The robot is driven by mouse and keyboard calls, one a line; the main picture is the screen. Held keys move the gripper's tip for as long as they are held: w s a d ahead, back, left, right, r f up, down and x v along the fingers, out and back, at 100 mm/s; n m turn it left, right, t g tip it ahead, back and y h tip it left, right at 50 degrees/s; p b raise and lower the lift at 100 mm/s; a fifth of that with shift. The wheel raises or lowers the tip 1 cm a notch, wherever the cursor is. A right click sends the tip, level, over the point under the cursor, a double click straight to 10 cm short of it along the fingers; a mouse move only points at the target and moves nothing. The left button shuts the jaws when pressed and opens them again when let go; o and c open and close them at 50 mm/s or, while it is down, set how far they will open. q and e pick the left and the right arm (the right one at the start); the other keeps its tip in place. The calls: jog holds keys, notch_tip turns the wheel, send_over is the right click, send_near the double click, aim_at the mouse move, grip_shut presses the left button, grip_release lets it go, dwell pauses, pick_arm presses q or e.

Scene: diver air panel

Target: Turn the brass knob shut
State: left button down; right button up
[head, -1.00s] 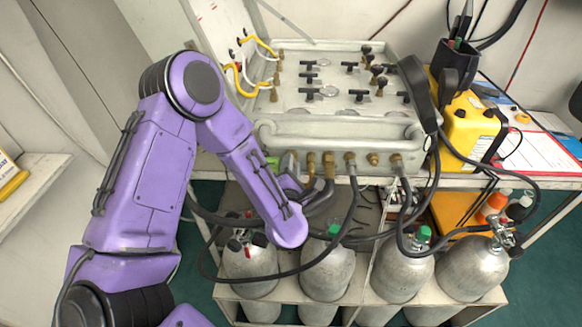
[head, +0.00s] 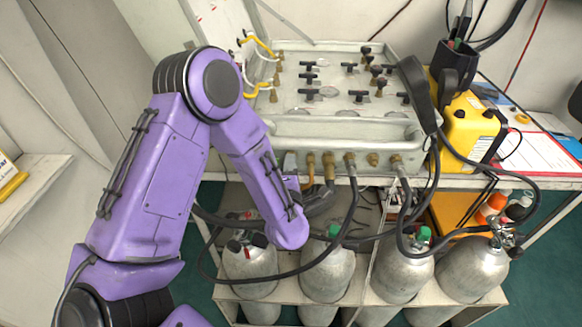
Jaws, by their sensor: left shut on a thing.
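The metal air panel (head: 275,128) has a row of brass fittings and knobs (head: 374,159) along its front edge. Several have dark hoses hanging from them. My left arm comes in from the left, bends at the wrist below the panel edge, and hides most of its own hand. The fingertips and knob are largely hidden, so the knob's angle cannot be told. My right gripper is not in view.
Several grey cylinders (head: 327,272) stand in a rack below, with hoses looping in front. A yellow case (head: 466,130) and a clipboard (head: 536,150) are at the right. Black-handled valves (head: 310,95) cover the panel top.

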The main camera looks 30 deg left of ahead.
pick_arm(q)
jog(key=shift+f, duration=0.1)
jog(key=c, duration=1.2)
grip_release()
jog(key=shift+d, duration=0.1)
jog(key=shift+b+v, duration=1.35)
jog(key=shift+v, duration=3.9)
